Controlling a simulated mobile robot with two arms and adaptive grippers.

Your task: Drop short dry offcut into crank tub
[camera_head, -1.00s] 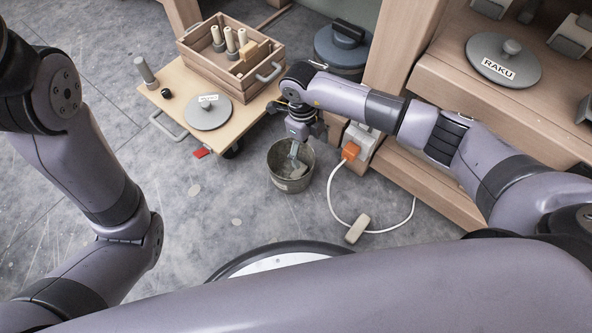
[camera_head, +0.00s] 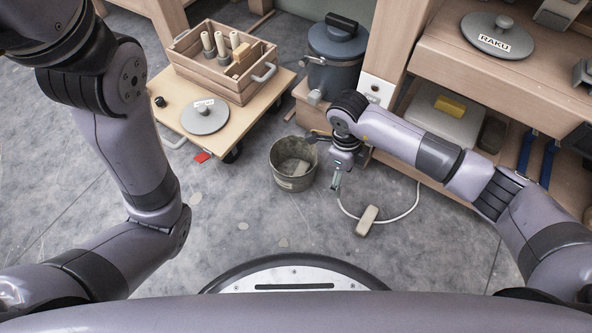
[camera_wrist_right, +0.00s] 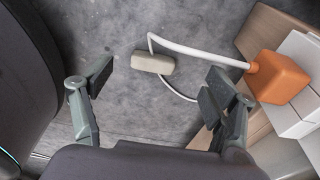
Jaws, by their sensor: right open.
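A round grey metal tub (camera_head: 280,178) stands on the floor in the middle of the head view, with a small label too small to read. A pale grey block (camera_head: 292,167), which looks like the offcut, lies inside it, low down. My right gripper (camera_head: 337,185) hangs just right of the tub, apart from it. In the right wrist view my right gripper (camera_wrist_right: 157,86) has its fingers wide apart with nothing between them. The tub is not in that wrist view. My left arm shows at the left, but its gripper is out of the picture.
A beige cord switch (camera_head: 367,220) lies on the floor near my right gripper; its white cord runs to an orange plug (camera_wrist_right: 277,77). A wooden trolley (camera_head: 250,108) carries a crate (camera_head: 205,77) and a grey lid (camera_head: 205,117). A blue-lidded bin (camera_head: 335,75) and shelves stand behind.

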